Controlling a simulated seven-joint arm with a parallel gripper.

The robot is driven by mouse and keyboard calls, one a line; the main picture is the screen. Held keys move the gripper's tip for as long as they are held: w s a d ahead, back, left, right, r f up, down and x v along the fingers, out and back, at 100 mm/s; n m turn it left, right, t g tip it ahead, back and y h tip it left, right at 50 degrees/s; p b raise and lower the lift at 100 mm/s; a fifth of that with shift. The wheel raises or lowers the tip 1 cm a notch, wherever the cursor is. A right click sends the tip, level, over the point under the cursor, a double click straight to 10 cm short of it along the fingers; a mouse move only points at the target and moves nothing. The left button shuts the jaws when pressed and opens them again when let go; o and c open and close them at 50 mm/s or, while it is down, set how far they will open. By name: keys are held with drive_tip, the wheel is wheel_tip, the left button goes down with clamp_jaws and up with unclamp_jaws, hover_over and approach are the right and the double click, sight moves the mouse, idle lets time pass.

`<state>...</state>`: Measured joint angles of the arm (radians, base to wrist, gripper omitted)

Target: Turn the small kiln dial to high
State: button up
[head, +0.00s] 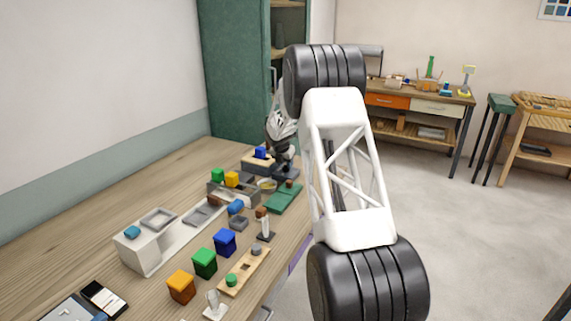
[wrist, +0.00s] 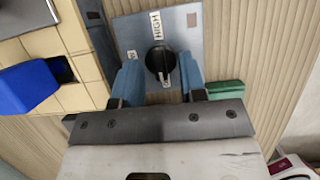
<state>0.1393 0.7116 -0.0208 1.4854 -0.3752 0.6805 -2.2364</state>
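The kiln dial (wrist: 160,60) is a round black knob with a pale pointer mark. It sits on a blue-grey panel (wrist: 127,30). The pointer mark lies toward the bottom of the wrist picture. A white HIGH label (wrist: 155,25) is on the panel, on the opposite side of the knob. My gripper (wrist: 161,76) is open, with a blue finger on each side of the dial; the wrist view shows no clear contact. In the head view my gripper (head: 283,152) is at the far end of the workbench, and the dial cannot be made out.
A blue block (wrist: 28,87) rests on tan brickwork (wrist: 85,75) left of the panel. A green item (wrist: 226,88) lies close on the right. In the head view, a green mat (head: 284,198), a grey bin (head: 218,192) and several coloured containers stand nearer on the workbench (head: 185,160).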

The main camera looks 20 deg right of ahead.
clamp_jaws()
